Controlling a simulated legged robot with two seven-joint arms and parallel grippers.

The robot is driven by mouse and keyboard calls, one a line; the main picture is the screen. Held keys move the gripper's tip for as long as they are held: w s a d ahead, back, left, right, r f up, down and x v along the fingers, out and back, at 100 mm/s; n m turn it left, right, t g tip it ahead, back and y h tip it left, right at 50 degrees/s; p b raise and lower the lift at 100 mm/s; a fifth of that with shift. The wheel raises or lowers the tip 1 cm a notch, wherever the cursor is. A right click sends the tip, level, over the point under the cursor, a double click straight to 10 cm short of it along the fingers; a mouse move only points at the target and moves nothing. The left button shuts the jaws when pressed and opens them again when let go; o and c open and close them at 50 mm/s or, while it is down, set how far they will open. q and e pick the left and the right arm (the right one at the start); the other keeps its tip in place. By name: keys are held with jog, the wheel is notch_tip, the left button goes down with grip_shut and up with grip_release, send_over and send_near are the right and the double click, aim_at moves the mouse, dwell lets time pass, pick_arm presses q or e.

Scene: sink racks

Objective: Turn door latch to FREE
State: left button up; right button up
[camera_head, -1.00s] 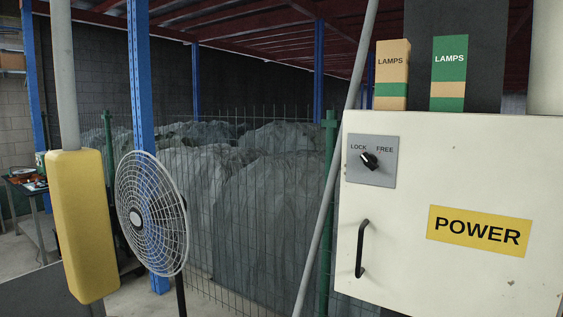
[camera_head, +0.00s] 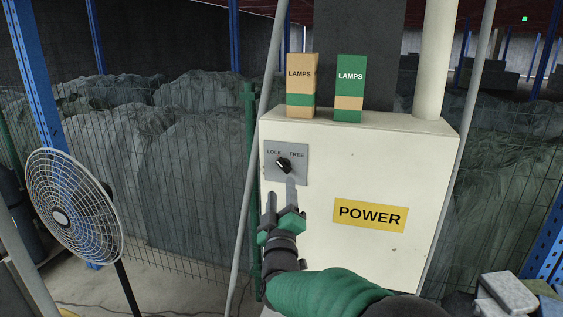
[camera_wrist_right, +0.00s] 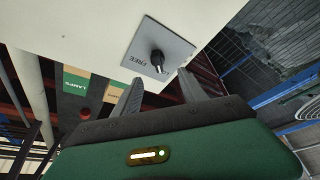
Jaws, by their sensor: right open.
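The door latch is a black knob (camera_head: 283,165) on a grey plate (camera_head: 300,177) marked LOCK at left and FREE at right. Its pale pointer mark leans up and left, toward LOCK. My right gripper (camera_head: 281,203), dark with green parts, is just below and in front of the knob, with its fingers apart and empty. In the right wrist view the knob (camera_wrist_right: 157,60) lies beyond and between the two open fingertips (camera_wrist_right: 158,88), apart from them. My left gripper is out of view.
The plate is on a cream cabinet door (camera_head: 350,165) with a yellow POWER sign (camera_head: 370,215). A tan LAMPS box (camera_head: 300,85) and a green one (camera_head: 350,88) stand on top. A wire fence (camera_head: 180,190) and a fan (camera_head: 72,205) are at left.

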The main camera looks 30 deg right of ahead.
aim_at(285, 169)
jog(key=p+x, duration=0.3)
jog(key=x, duration=0.5)
jog(key=shift+w+d+r+p, duration=0.1)
jog(key=shift+d+p, duration=0.2)
jog(key=shift+w+d, duration=0.1)
jog(key=shift+d, duration=0.25)
jog(key=shift+a, duration=0.4)
jog(key=c, duration=0.6)
grip_shut()
